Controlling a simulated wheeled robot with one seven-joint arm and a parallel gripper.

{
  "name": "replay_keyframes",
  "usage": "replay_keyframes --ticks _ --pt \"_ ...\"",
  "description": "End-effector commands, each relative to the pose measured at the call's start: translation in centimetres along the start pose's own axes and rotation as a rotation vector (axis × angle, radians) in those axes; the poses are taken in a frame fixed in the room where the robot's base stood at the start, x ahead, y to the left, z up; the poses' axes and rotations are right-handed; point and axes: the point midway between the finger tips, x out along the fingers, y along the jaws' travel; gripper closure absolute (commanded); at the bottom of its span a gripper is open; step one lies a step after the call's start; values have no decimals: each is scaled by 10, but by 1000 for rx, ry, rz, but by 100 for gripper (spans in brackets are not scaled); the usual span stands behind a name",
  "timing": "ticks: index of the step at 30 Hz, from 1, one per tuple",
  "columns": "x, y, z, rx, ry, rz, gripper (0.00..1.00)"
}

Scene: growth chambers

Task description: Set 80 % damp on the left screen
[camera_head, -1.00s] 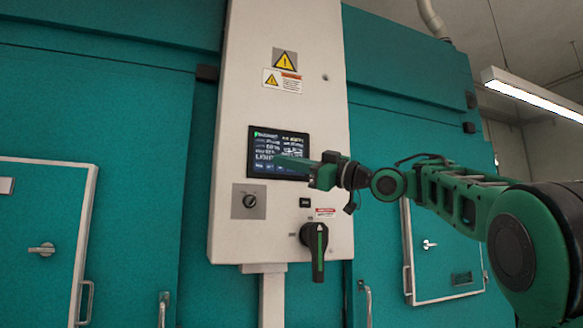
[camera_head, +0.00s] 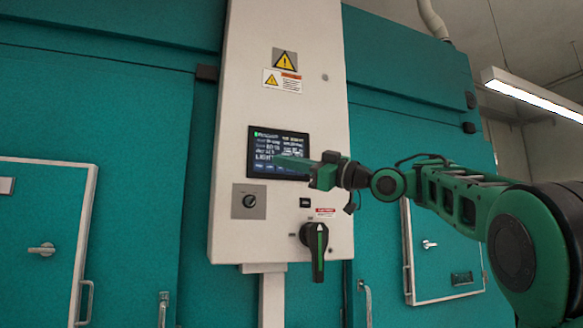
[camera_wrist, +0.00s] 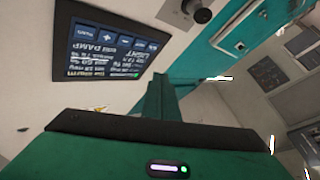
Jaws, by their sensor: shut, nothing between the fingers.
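The screen (camera_head: 278,153) is a dark, lit touch panel on the white control cabinet, with several rows of small text and a larger line that seems to begin with LIGHT. In the wrist view the screen (camera_wrist: 108,50) appears upside down, with a row of blue buttons along its top edge in that picture. The set values are too small to read surely. My gripper (camera_head: 280,161) is shut and empty, its fingers in front of the screen's lower right part. In the wrist view its fingers (camera_wrist: 160,82) point beside the screen; contact cannot be told.
Warning labels (camera_head: 283,80) are above. Teal chamber walls with a left door (camera_head: 42,220) and a right door (camera_head: 440,250) flank the cabinet.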

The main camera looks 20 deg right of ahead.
Motion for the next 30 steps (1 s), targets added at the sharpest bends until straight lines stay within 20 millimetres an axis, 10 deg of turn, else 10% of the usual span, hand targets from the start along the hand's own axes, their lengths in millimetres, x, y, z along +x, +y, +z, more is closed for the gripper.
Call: replay_keyframes --ticks 17,23,30 --pt "1 -2 19 29 -51 22 100" --pt "-12 -16 108 161 -287 114 100" --pt "-78 -55 231 353 -647 245 100"
